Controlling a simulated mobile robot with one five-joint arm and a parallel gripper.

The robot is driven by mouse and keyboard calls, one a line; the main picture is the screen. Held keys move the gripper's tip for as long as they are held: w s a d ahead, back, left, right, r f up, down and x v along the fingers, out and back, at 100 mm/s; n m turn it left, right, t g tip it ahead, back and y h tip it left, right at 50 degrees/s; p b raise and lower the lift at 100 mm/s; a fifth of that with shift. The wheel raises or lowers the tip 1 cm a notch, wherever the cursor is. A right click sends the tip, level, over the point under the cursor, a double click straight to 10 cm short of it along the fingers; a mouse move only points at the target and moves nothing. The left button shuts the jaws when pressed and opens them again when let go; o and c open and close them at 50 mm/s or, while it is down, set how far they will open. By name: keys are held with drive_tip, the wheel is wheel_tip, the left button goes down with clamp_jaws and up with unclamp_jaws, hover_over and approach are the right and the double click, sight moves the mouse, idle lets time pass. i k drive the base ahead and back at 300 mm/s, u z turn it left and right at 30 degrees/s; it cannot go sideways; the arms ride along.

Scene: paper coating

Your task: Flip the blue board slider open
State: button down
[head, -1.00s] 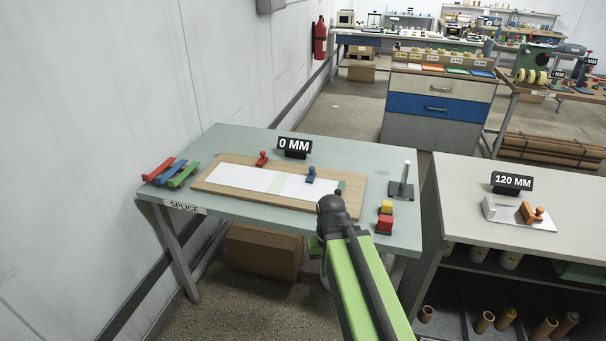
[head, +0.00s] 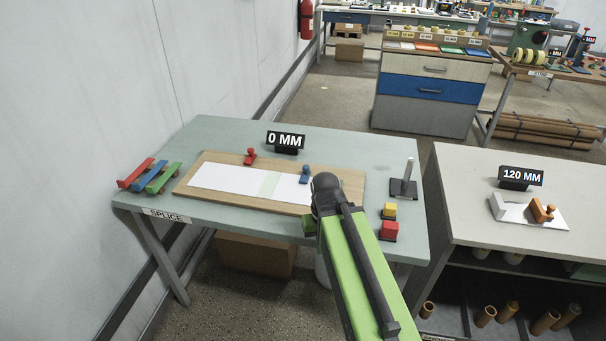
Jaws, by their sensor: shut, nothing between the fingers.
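The blue board slider (head: 305,174) stands upright on the wooden board (head: 215,165), at the right part of the white paper strip (head: 225,179). A red slider (head: 250,156) stands at the board's back edge, left of the blue one. My arm reaches in from the bottom, and its dark joint (head: 325,190) covers the board's right front part, just right of and nearer than the blue slider. My gripper's fingers are hidden behind or below my arm. I see no contact with the blue slider.
Red, blue and green bars (head: 155,176) lie at the left of the table (head: 225,130). Yellow (head: 389,210) and red blocks (head: 389,230) and a post on a base (head: 404,187) stand at the right. A 0 MM sign (head: 286,141) stands behind the board. A second bench (head: 465,200) is at right.

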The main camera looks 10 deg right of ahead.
sight(306, 173)
drive_tip(key=z, duration=0.05)
drive_tip(key=k, duration=0.6)
drive_tip(key=u, duration=2.9)
drive_tip(key=k, duration=1.05)
drive_tip(key=z, duration=1.3)
drive_tip(key=i, duration=1.7)
drive_tip(key=u, duration=0.1)
